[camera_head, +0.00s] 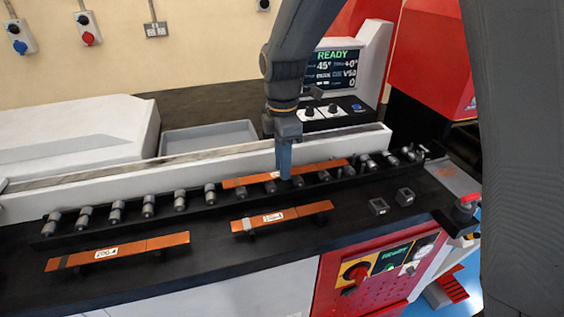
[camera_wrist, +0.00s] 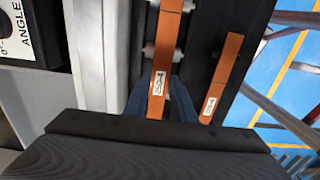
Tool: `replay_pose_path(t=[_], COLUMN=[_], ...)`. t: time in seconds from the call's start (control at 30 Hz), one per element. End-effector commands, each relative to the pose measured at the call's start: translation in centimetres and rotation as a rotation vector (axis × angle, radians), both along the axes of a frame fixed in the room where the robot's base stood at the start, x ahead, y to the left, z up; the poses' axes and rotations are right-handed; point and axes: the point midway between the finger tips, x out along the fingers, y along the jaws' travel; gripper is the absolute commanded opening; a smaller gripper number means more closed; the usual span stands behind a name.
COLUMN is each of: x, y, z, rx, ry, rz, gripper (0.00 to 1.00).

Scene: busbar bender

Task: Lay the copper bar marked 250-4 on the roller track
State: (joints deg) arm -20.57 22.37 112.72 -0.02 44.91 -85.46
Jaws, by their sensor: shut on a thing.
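My gripper (camera_head: 284,173) is over the roller track (camera_head: 195,207), shut on a copper bar (camera_head: 315,170). The bar lies lengthwise along the rollers; I cannot tell whether it rests on them or hangs just above. In the wrist view the held bar (camera_wrist: 166,48) runs between my two dark fingers, with a white label that seems to read 250-4. Part of it is hidden behind my fingers in the head view.
Two more copper bars lie on dark supports in front of the track: one at the left (camera_head: 118,251) and one at the middle (camera_head: 283,216), both labelled. Two small grey blocks (camera_head: 405,196) sit right of them. A READY screen (camera_head: 338,67) stands behind.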

Motion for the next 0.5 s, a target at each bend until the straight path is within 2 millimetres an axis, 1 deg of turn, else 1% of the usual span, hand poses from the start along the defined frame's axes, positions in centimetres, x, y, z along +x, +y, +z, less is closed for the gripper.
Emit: replay_pose_path(t=[0.13, 0.17, 0.2, 0.27, 0.3, 0.5], x=[0.03, 0.02, 0.02, 0.02, 0.02, -0.02], y=[0.02, 0.03, 0.03, 0.02, 0.02, -0.01], z=[0.1, 0.1, 0.1, 0.09, 0.09, 0.03], rx=[0.0, 0.0, 0.0, 0.0, 0.0, 0.0], ry=[-0.001, -0.001, -0.001, -0.001, -0.001, 0.001], rz=[0.0, 0.0, 0.0, 0.0, 0.0, 0.0], gripper=[0.0, 0.25, 0.32, 0.42, 0.45, 0.45])
